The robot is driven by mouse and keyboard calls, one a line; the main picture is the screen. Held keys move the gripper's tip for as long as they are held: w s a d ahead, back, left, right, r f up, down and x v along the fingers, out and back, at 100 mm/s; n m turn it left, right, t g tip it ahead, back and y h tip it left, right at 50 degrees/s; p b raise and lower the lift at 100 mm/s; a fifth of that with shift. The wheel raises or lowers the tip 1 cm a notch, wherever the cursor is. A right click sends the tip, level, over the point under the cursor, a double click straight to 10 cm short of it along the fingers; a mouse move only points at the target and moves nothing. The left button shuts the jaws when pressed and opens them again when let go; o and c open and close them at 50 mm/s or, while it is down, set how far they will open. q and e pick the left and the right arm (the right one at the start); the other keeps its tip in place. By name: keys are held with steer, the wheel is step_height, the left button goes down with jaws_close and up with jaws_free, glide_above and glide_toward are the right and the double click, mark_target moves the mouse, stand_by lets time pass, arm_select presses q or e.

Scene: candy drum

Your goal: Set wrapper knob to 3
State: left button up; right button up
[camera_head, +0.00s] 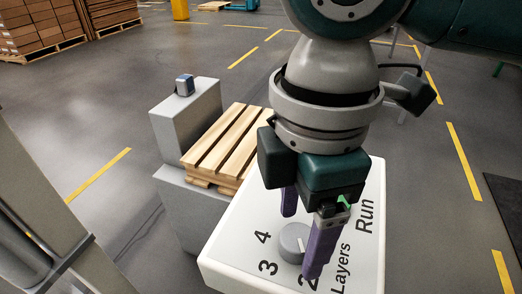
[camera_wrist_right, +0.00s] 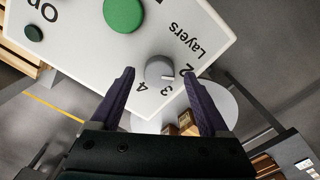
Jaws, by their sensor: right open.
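The grey round knob (camera_head: 289,240) sits on a white control panel (camera_head: 233,245) beside the printed numbers 2, 3 and 4 and the word Layers. It also shows in the right wrist view (camera_wrist_right: 156,69). Its white mark appears to point toward the 2. My right gripper (camera_head: 301,243) is open, with its purple fingers on opposite sides of the knob. In the right wrist view the fingers (camera_wrist_right: 159,74) stand apart with the knob between them, a little beyond the tips. I cannot tell whether either finger touches it. My left gripper is out of view.
A large green button (camera_wrist_right: 122,13) and a smaller dark green button (camera_wrist_right: 34,33) are on the same panel. A wooden pallet (camera_head: 226,142) lies behind the panel beside a grey box-shaped machine (camera_head: 186,120). Open floor with yellow lines surrounds them.

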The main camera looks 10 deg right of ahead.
steer(key=shift+f, duration=0.6)
jaws_close()
